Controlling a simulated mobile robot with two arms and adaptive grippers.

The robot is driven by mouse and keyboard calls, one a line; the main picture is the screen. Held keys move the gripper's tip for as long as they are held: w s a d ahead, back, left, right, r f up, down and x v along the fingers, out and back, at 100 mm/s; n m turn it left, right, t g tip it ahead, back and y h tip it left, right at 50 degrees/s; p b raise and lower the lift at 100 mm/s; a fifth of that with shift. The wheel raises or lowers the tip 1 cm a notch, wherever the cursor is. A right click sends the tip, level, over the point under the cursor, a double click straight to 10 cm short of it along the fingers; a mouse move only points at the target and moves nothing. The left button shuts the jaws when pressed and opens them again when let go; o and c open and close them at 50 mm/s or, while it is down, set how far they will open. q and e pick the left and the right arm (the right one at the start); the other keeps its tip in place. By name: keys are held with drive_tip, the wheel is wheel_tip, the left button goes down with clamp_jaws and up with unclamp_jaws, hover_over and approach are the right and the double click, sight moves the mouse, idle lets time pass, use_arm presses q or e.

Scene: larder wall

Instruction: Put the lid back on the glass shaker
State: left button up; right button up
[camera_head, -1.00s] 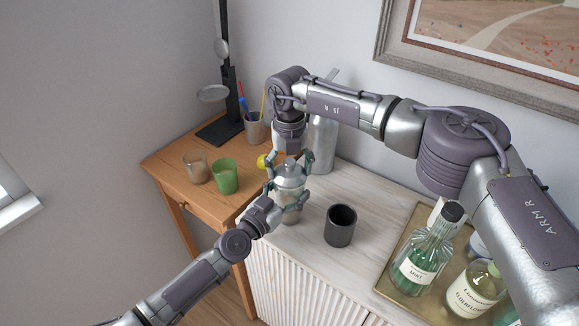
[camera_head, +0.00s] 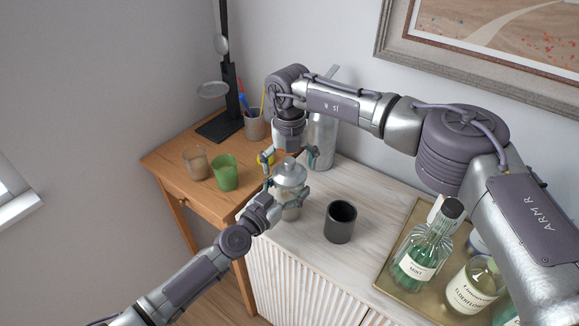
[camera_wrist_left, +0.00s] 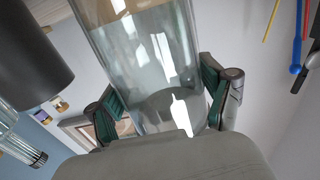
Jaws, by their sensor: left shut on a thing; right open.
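The glass shaker (camera_head: 291,212) stands upright on the pale ribbed cabinet. Its silver domed lid (camera_head: 290,176) sits on top of it and looks level; whether it is fully seated I cannot tell. My left gripper (camera_head: 287,193) is shut around the shaker's body, below the lid. The left wrist view shows the clear glass wall of the shaker (camera_wrist_left: 145,62) between the green finger pads; the lid is not seen there. My right gripper (camera_head: 290,157) points down above the lid, its fingers spread open on either side of the lid's knob and holding nothing.
A dark cup (camera_head: 340,224) stands close to the right of the shaker. A brass tray (camera_head: 392,277) with several bottles is at the right. Green (camera_head: 225,175) and brown (camera_head: 196,162) glasses stand on the wooden desk at left.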

wheel_tip(320, 180, up, 12)
drive_tip(key=shift+f, duration=0.25)
use_arm(q)
drive_tip(key=o, duration=1.6)
drive_tip(key=v, duration=1.2)
use_arm(e)
drive_tip(key=shift+f, duration=0.1)
